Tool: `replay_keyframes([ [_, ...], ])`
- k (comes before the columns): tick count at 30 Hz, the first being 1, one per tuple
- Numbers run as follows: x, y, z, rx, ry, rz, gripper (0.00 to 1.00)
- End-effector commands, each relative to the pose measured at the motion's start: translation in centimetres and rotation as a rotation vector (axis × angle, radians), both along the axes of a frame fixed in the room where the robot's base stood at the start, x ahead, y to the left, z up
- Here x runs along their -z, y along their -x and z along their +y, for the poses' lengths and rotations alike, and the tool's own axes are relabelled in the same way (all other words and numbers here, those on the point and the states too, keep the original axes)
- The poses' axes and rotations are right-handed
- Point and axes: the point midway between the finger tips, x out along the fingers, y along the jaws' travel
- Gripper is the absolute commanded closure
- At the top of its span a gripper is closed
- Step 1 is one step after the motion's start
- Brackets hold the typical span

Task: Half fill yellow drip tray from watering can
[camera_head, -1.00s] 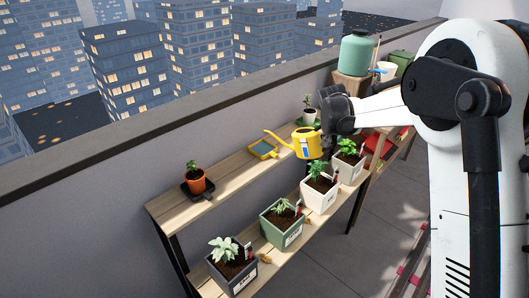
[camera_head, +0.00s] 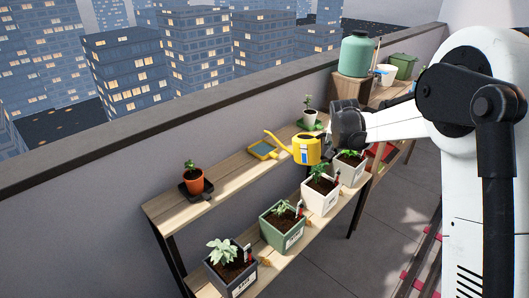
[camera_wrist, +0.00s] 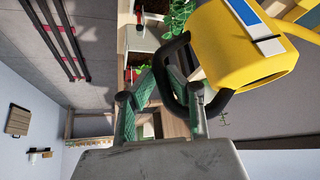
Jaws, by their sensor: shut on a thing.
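The yellow watering can (camera_head: 307,150) is held above the upper shelf, with its spout pointing left toward the yellow drip tray. My gripper (camera_head: 333,146) is shut on its dark handle. In the wrist view the can (camera_wrist: 240,50) is at the upper right and its black handle loop (camera_wrist: 180,85) lies between my green-padded fingers (camera_wrist: 160,108). The yellow drip tray (camera_head: 263,151) lies on the upper shelf, left of the can and just under the spout. Its inside looks bluish grey; I cannot tell whether it holds water.
An orange pot on a dark tray (camera_head: 193,185) stands left on the upper shelf (camera_head: 225,178). A white pot on a green tray (camera_head: 310,120) stands behind the can. Several planters (camera_head: 283,222) fill the lower shelf. A green tank (camera_head: 357,55) stands beyond.

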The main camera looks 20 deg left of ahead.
Motion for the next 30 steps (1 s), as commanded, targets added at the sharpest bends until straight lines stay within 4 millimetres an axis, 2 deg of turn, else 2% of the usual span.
replay_keyframes([
  [15,3.9,0.0,0.1,0.001,-0.131,-0.022,1.00],
  [30,4.2,0.0,0.1,0.001,-0.154,-0.025,1.00],
])
